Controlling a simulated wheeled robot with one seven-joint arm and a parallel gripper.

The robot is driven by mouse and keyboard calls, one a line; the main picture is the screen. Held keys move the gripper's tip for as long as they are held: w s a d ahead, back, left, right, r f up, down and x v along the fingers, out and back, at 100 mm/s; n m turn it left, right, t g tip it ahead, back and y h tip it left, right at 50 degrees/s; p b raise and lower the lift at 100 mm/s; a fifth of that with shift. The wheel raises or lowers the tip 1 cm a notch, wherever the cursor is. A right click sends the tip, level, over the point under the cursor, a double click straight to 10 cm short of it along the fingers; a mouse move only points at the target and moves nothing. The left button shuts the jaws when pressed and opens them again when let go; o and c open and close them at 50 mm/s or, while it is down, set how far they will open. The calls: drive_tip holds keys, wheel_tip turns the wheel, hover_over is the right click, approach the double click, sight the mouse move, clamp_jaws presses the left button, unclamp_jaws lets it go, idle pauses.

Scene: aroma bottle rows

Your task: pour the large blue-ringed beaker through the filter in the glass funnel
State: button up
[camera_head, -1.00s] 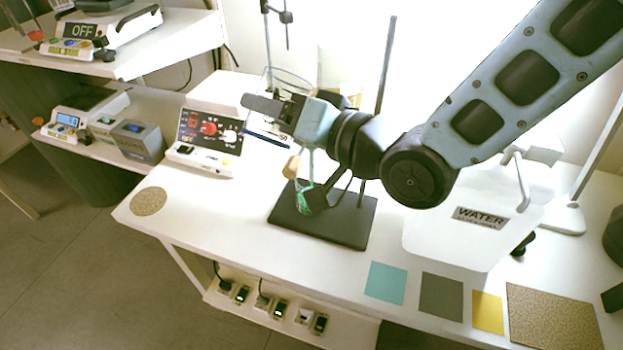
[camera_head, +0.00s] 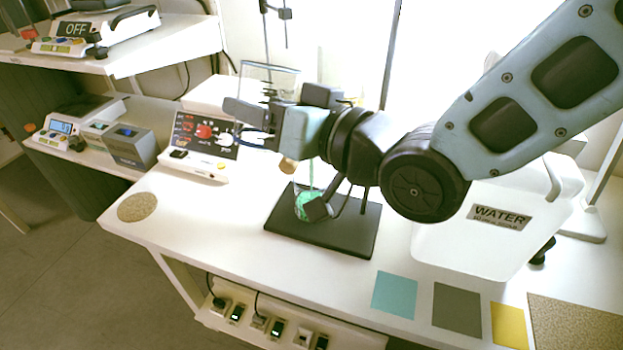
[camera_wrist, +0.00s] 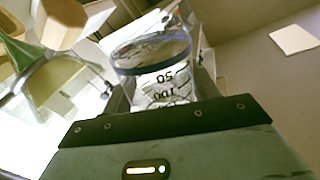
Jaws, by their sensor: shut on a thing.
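The large blue-ringed beaker (camera_head: 268,88) is clear glass with dark graduation marks. In the head view its open rim is at the top and the blue ring is low, so it looks about upright. My gripper (camera_head: 248,123) is shut on it, above the bench. In the wrist view the beaker (camera_wrist: 165,82) shows between the fingers, its numbers upside down. A green-tinted cone (camera_wrist: 22,52), which may be the glass funnel, is left of it with tan pieces. In the head view a green glass form (camera_head: 306,204) is partly behind my arm; the filter cannot be made out.
A black stand base (camera_head: 345,232) is below my wrist. A white WATER container (camera_head: 480,240) stands right. Flat coloured squares lie along the front edge; the bench's front left is mostly clear.

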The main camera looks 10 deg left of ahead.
drive_tip(key=shift+f, duration=0.1)
drive_tip(key=shift+s+a+f+n+b, duration=0.1)
drive_tip(key=shift+s+f+n+b, duration=0.2)
drive_tip(key=shift+n+b, duration=0.55)
drive_tip(key=n+b, duration=0.1)
drive_tip(key=b, duration=0.1)
drive_tip(key=s+n+b, duration=0.1)
drive_tip(key=b, duration=0.2)
drive_tip(key=shift+s+a+f+t, duration=0.15)
drive_tip(key=shift+a+f+t, duration=0.05)
drive_tip(key=shift+f+t, duration=0.15)
drive_tip(key=shift+s+n+b, duration=0.1)
drive_tip(key=shift+n+b, duration=0.2)
drive_tip(key=shift+n, duration=0.05)
drive_tip(key=shift+a+r, duration=0.1)
drive_tip(key=shift+r, duration=0.1)
drive_tip(key=s+a+r+p, duration=0.1)
drive_tip(key=s+r, duration=0.3)
drive_tip(key=shift+s+a+r+p, duration=0.3)
drive_tip(key=shift+s+r+p, duration=0.1)
idle(4.8)
